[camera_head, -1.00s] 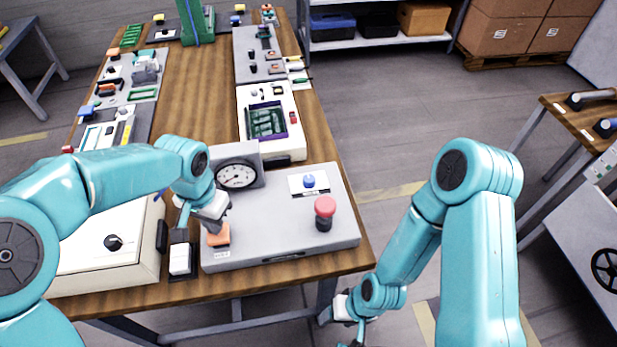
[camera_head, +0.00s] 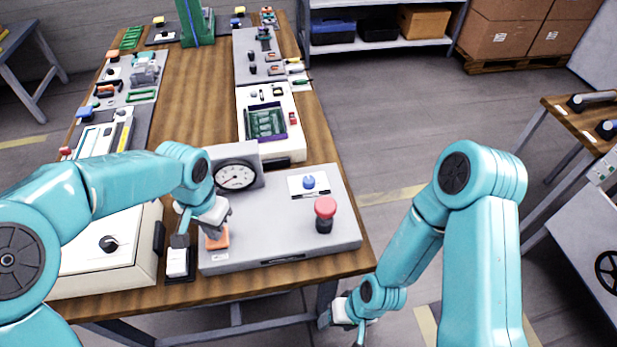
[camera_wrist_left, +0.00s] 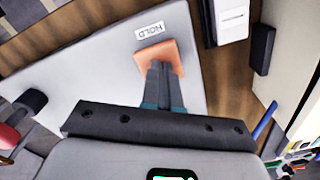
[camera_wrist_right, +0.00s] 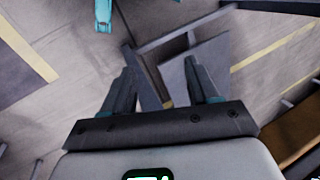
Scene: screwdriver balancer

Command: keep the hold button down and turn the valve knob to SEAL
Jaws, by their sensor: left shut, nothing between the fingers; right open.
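The orange hold button (camera_head: 217,239) is at the front left of a grey panel (camera_head: 275,225). It also shows, with its HOLD label, in the left wrist view (camera_wrist_left: 160,54). My left gripper (camera_head: 216,225) is shut and empty, pointing down with its fingertips over the button; they overlap its edge in the left wrist view. I cannot tell how far the button is pressed. A blue knob (camera_head: 308,181) on a white plate and a red knob (camera_head: 325,208) on a dark stem stand on the panel; no SEAL mark is readable. My right gripper (camera_wrist_right: 160,68) is open and empty, low off the table's front edge.
A round gauge (camera_head: 236,176) stands at the panel's back left. A white switch (camera_head: 177,262) and a cream box (camera_head: 105,250) are left of the panel. More fixtures line the table further back.

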